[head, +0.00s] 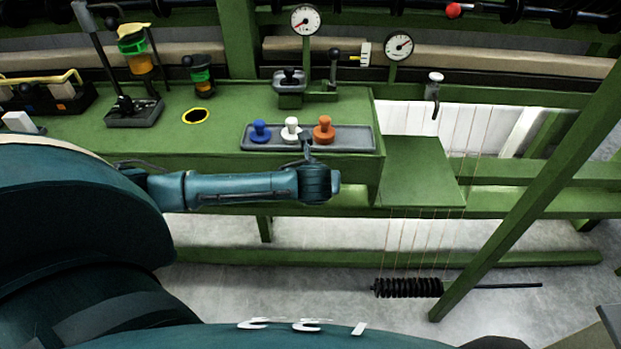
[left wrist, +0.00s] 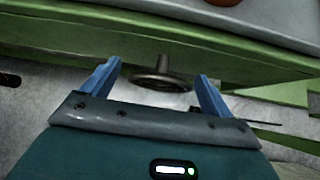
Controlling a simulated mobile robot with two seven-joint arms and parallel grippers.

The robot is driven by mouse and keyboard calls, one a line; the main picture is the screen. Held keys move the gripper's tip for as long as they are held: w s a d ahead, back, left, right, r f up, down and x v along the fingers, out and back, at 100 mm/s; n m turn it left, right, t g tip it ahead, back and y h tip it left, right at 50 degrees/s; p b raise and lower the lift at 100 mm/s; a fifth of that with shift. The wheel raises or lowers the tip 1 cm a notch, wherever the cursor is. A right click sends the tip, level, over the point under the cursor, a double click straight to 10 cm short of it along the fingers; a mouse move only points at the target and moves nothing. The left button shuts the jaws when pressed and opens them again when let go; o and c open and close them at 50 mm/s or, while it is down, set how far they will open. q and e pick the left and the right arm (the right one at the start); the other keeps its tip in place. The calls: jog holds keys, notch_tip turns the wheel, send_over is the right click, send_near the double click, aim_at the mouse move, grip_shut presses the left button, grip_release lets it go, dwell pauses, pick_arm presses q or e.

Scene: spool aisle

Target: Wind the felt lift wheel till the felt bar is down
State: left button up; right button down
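In the left wrist view, a dark round wheel (left wrist: 161,80) on a short hub sits below the edge of the green bench, and it looks like the lift wheel. My left gripper (left wrist: 155,82) is open, its two blue fingers apart on either side of the wheel's outline. I cannot tell whether they touch it. In the head view my left arm reaches along the bench front, and its fingers and the wheel are hidden. A white strip (head: 405,119) stands behind the green shelf; I cannot tell whether it is the felt bar. My right gripper is not in view.
On the green bench (head: 225,130) a grey tray (head: 345,138) holds blue, white and orange knobs. Two dials (head: 305,19) and levers stand behind. A green diagonal post (head: 530,175) crosses the right side. Thin threads run down to a black coil (head: 408,287) above the floor.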

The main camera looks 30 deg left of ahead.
pick_arm(q)
jog(key=c, duration=1)
jog(key=shift+o, duration=0.2)
